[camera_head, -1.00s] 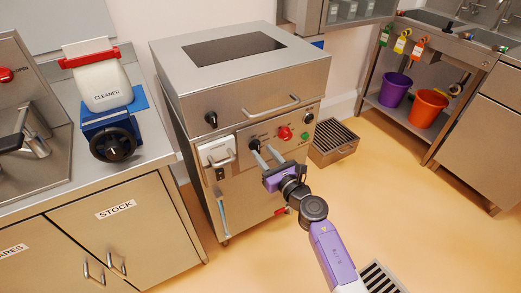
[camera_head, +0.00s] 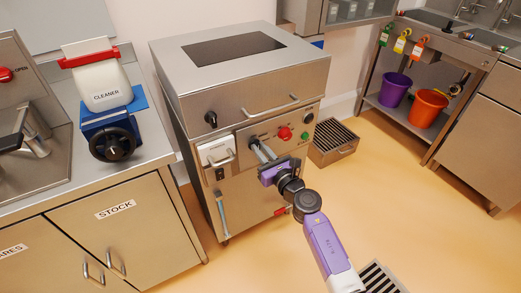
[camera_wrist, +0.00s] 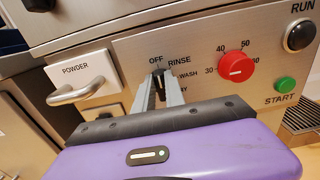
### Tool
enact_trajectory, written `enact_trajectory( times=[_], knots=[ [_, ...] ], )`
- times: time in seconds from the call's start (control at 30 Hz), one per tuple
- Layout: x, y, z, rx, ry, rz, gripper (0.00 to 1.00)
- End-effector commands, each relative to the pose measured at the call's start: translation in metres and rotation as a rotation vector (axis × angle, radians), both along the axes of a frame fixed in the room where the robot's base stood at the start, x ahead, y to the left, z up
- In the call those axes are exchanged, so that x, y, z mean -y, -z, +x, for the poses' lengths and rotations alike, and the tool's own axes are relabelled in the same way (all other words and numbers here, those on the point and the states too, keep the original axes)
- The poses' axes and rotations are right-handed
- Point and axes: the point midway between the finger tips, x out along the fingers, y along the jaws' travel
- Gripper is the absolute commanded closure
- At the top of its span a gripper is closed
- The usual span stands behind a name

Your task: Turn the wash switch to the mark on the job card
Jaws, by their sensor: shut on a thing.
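The wash switch (camera_wrist: 158,72) is a small dark knob on the steel machine's front panel, with the labels OFF, RINSE, WASH and a partly hidden one around it. My gripper (camera_wrist: 162,82) is shut on it, with one finger on each side. The fingers hide most of the knob, so I cannot tell which mark it points to. In the head view my gripper (camera_head: 259,146) reaches the panel from the front, its fingers covering the switch. I cannot make out a job card in either view.
A POWDER drawer (camera_wrist: 80,76) with a handle is on the left. The floor right of the machine is mostly open.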

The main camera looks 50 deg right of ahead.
Motion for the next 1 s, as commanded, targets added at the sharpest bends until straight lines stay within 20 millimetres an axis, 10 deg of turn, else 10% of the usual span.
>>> enact_trajectory(
  times=[1.0],
  knots=[
    [0.0081, 0.0007, -0.0021, 0.207, 0.0, 0.715, 1.0]
  ],
)
